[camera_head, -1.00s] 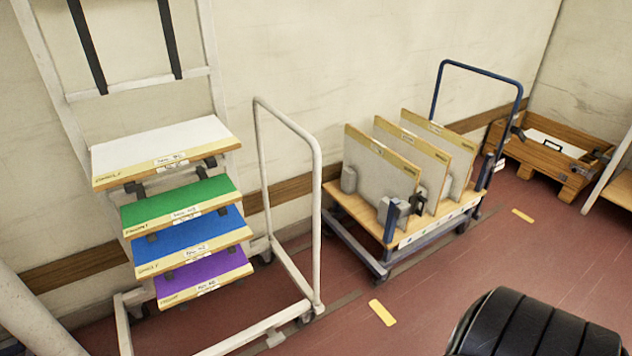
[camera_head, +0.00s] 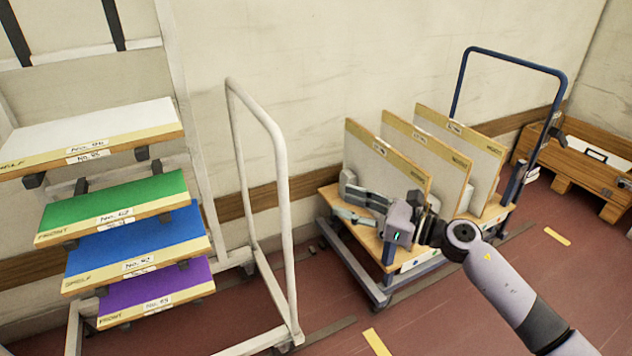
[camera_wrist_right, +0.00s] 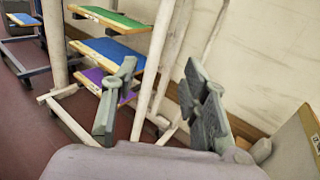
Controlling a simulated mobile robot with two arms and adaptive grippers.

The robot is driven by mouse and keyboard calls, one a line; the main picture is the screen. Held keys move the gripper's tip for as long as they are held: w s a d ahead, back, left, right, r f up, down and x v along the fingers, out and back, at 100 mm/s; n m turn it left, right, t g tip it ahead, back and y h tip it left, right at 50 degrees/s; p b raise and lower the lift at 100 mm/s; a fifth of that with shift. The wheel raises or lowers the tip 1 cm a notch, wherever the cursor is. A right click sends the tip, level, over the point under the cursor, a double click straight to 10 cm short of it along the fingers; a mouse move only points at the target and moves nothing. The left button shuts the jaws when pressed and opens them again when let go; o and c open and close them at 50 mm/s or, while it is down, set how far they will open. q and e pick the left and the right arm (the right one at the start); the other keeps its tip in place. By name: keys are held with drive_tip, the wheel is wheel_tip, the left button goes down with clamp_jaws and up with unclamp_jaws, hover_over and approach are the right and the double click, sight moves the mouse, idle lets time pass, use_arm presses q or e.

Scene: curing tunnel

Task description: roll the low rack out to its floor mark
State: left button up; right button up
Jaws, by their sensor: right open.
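The low rack (camera_head: 372,285) is a wooden deck on a dark wheeled frame with a blue push handle (camera_head: 513,62) at its far right end. Three pale panels with yellow edges (camera_head: 387,165) stand upright on it. My right gripper (camera_head: 347,203) is open and empty, over the near left end of the deck, in front of the nearest panel. Its fingers also show spread in the right wrist view (camera_wrist_right: 160,75), pointing toward the white frame. It hides part of the deck and panel clamps. Yellow floor marks lie in front (camera_head: 376,342) and at right (camera_head: 558,236). My left gripper is out of view.
A tall white wheeled rack (camera_head: 282,200) with white, green, blue and purple shelves stands close on the left. A wooden crate (camera_head: 578,185) sits at the back right. The wall runs behind.

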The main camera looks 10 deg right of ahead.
approach(287, 183)
drive_tip(key=x, duration=1)
drive_tip(key=shift+w+a+f+p, duration=0.1)
drive_tip(key=shift+w+a+p, duration=0.1)
drive_tip(key=shift+p, duration=0.1)
drive_tip(key=shift+w+a, duration=0.3)
drive_tip(key=shift+a, duration=0.05)
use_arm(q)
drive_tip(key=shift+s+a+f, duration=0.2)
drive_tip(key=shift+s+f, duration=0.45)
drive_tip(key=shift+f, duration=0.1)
use_arm(e)
drive_tip(key=shift+c, duration=0.5)
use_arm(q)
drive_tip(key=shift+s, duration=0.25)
use_arm(e)
clamp_jaws()
